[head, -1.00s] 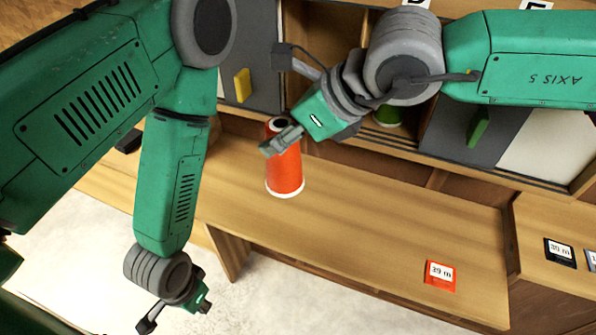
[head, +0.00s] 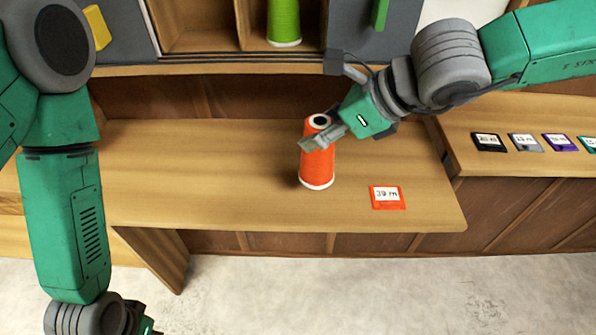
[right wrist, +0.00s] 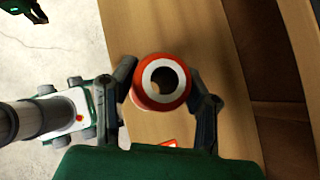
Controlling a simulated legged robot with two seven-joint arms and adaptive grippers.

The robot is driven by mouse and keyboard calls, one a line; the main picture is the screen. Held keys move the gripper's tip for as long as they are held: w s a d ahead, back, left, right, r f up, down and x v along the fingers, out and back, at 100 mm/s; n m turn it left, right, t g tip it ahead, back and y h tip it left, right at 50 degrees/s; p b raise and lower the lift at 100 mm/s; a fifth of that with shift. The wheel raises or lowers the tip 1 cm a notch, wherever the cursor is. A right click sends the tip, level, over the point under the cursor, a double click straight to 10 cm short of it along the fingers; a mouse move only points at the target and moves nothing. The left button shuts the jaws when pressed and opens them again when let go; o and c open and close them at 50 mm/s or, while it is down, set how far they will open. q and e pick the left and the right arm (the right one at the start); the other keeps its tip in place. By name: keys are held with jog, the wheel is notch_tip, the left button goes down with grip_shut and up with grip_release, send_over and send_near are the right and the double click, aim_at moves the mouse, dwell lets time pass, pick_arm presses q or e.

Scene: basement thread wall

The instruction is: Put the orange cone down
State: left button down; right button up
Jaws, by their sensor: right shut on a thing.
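The orange cone (head: 317,168) is an upright orange-red thread cone with a white bottom rim and a hollow top. My right gripper (head: 318,140) is shut on its upper part, coming from the right. In the right wrist view the cone (right wrist: 161,84) sits between the two fingers, seen from above. Its base is over the wooden bench (head: 220,195) or on it; I cannot tell if it touches. My left gripper (head: 146,327) is at the bottom edge of the head view, partly cut off, away from the cone.
An orange card (head: 387,197) marked "39 m" lies on the bench just right of the cone. Several other cards, including a black one (head: 488,142), lie on the right-hand surface. A green cone (head: 284,22) stands in the shelf behind. The bench left of the cone is clear.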

notch_tip(320, 180, down, 8)
jog(key=b, duration=0.1)
jog(key=shift+d+b, duration=0.2)
jog(key=shift+b, duration=0.1)
jog(key=shift+r, duration=0.1)
jog(key=shift+a, duration=0.1)
jog(key=o, duration=1.3)
jog(key=shift+c, duration=0.2)
